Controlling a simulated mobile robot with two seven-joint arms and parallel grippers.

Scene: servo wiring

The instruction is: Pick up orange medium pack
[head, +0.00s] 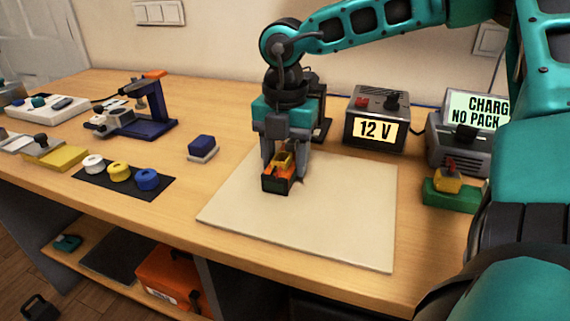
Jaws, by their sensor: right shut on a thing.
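The orange medium pack (275,184) is a small orange and black block with a yellow top part. It is at the back left part of the pale mat (330,220). My right gripper (285,170) comes down from above and is shut on the pack, with one finger on each side. I cannot tell whether the pack touches the mat. My left gripper is not in view.
A 12 V box (376,128) and a charger (452,150) reading "NO PACK" stand behind. A green block (450,195) with a yellow top is at right. Coloured spools lie on a dark pad (122,192) at left. The front of the mat is clear.

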